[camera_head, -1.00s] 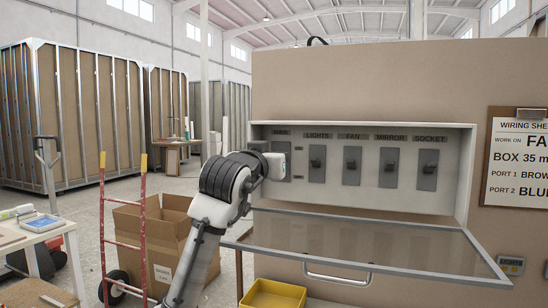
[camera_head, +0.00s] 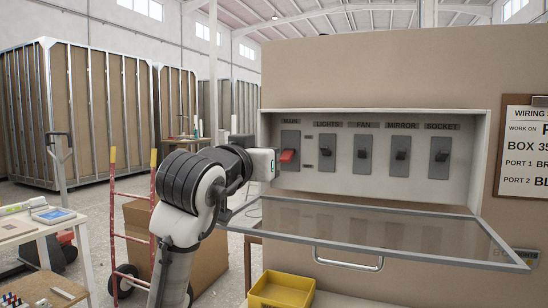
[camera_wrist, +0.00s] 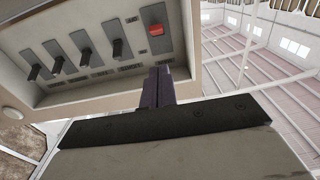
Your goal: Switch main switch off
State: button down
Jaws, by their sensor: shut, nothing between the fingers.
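The main switch (camera_head: 290,138) is a dark grey plate under the MAIN label, at the left end of the open switch box. Its red handle (camera_head: 288,156) shows on the lower part of the plate. In the wrist view the red handle (camera_wrist: 156,30) is beyond my fingertips, with a gap in the picture. My gripper (camera_wrist: 158,75) is shut and empty, its dark fingers pointing toward the main switch. In the head view my gripper's white body is just left of the red handle, and its fingertips are hard to make out.
The LIGHTS (camera_head: 327,153), FAN, MIRROR and SOCKET switches with black handles line up to the right. A clear cover (camera_head: 370,232) with a handle is folded down below the box. A yellow bin (camera_head: 282,290) sits beneath. A red hand truck (camera_head: 130,200) stands left.

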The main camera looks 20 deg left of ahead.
jog(key=s, duration=0.3)
jog(key=shift+s, duration=0.35)
